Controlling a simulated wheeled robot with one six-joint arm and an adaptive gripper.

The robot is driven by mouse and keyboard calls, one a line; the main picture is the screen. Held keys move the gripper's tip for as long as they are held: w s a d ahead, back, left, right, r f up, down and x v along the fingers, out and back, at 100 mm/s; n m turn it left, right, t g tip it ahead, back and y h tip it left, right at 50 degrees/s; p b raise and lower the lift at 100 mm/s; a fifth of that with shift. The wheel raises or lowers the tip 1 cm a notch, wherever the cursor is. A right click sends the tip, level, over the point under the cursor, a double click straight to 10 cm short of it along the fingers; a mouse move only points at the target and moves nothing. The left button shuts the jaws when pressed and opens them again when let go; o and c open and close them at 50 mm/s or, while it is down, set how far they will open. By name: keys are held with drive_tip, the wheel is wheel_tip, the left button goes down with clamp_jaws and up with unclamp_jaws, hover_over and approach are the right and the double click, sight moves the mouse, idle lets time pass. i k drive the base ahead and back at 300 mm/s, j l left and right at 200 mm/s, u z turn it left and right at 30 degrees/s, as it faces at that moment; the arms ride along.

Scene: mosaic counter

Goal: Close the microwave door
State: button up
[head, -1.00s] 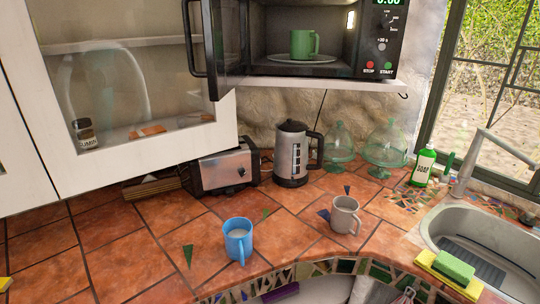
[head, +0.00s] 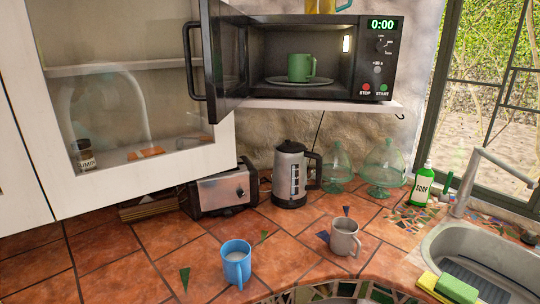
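The black microwave (head: 325,97) sits on a white shelf above the counter. Its door (head: 222,62) stands wide open on the left, swung out toward me, with a dark handle (head: 193,62) along its free edge. Inside, a green mug (head: 301,67) stands on the glass turntable plate (head: 299,81). The display (head: 382,24) reads 0:00. My gripper is not in view.
A white glass-fronted cabinet (head: 110,184) is close on the door's left. Below are a toaster (head: 217,192), a kettle (head: 291,175), glass domes (head: 386,166), a blue mug (head: 237,263) and a grey mug (head: 344,237). The sink (head: 500,245) is at the right.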

sight(225, 46)
drive_tip(key=i+j+u, duration=0.1)
drive_tip(key=i+j, duration=0.4)
drive_tip(key=i+j+u, duration=0.1)
drive_tip(key=i+j, duration=0.3)
drive_tip(key=i, duration=0.2)
drive_tip(key=k+j, duration=0.15)
drive_tip(key=k+l+u, duration=0.05)
